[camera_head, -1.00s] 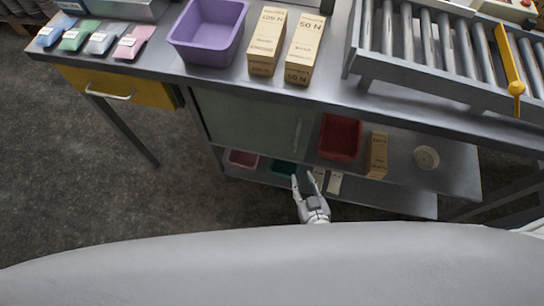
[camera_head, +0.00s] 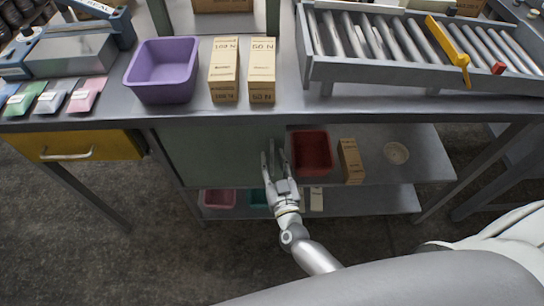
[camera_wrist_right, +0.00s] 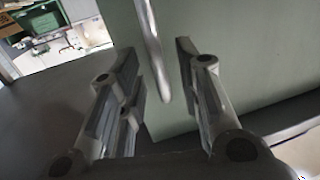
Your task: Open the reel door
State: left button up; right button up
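The reel door is a flat green panel (camera_head: 205,150) under the worktable, left of the open shelf, and it is shut. In the right wrist view the green door (camera_wrist_right: 235,50) fills most of the picture, with a slim metal handle (camera_wrist_right: 151,45) running down it. My right gripper (camera_head: 269,152) is at the door's right part, fingers pointing at it. In the wrist view its two fingers (camera_wrist_right: 155,52) are apart, one on each side of the handle, with visible gaps. In the head view the gripper hides the handle. My left gripper is not in view.
On the shelf right of the door are a red bin (camera_head: 312,153), a cardboard box (camera_head: 350,160) and a round pale item (camera_head: 396,153). Pink (camera_head: 219,198) and teal (camera_head: 259,197) bins sit below. A purple bin (camera_head: 162,70) and roller conveyor (camera_head: 400,45) stand on top.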

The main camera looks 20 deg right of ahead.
jog(key=shift+w, duration=0.9)
jog(key=shift+d, duration=0.1)
grip_shut()
